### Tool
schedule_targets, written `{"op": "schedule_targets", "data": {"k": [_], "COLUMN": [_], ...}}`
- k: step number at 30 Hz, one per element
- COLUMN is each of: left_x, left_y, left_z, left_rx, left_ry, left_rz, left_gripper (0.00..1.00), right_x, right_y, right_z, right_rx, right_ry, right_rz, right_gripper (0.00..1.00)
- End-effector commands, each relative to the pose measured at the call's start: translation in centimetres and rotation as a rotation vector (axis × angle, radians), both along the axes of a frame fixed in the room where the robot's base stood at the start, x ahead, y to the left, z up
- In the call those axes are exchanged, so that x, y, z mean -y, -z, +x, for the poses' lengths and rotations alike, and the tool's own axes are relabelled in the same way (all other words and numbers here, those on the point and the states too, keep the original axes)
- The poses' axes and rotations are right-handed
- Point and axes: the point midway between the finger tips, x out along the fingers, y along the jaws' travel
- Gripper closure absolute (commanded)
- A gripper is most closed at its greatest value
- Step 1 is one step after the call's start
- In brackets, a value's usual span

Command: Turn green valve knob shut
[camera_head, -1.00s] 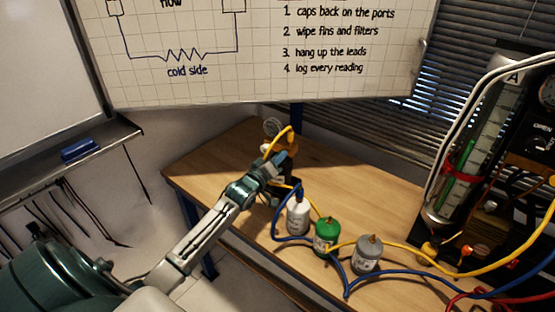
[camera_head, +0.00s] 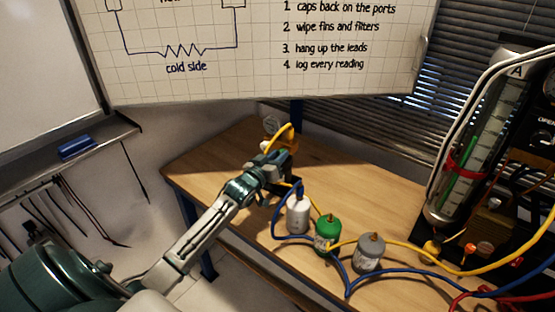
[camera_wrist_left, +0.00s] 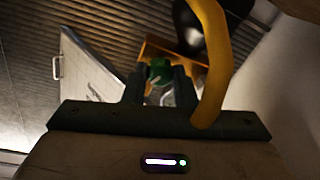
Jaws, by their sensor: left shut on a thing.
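The green valve knob (camera_wrist_left: 159,70) shows in the left wrist view, between the two dark fingers of my left gripper (camera_wrist_left: 160,88). The fingers are shut on it. An orange-yellow part (camera_wrist_left: 150,48) is just behind the knob. In the head view my left gripper (camera_head: 282,165) is at the far left part of the bench, and there I cannot make out the knob, as the gripper and a yellow hose (camera_head: 277,138) cover that spot. My right gripper is not in view.
White (camera_head: 298,214), green (camera_head: 328,235) and grey (camera_head: 369,253) canisters stand right of my left gripper on the wooden bench (camera_head: 218,165). Blue (camera_head: 395,283) and yellow hoses run to the gauge rig (camera_head: 470,150).

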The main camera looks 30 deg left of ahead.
Motion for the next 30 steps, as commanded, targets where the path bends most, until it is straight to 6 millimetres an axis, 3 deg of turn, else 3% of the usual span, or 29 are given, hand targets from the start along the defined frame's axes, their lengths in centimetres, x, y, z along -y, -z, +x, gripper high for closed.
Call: {"op": "schedule_targets", "data": {"k": [30], "left_x": [0.0], "left_y": [0.3], "left_z": [0.0], "left_rx": [-0.024], "left_ry": [0.001], "left_rz": [0.915], "left_gripper": [0.98], "right_x": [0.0], "right_y": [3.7], "right_z": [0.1], "right_rx": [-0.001], "right_ry": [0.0], "right_rz": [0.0], "right_gripper": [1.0]}}
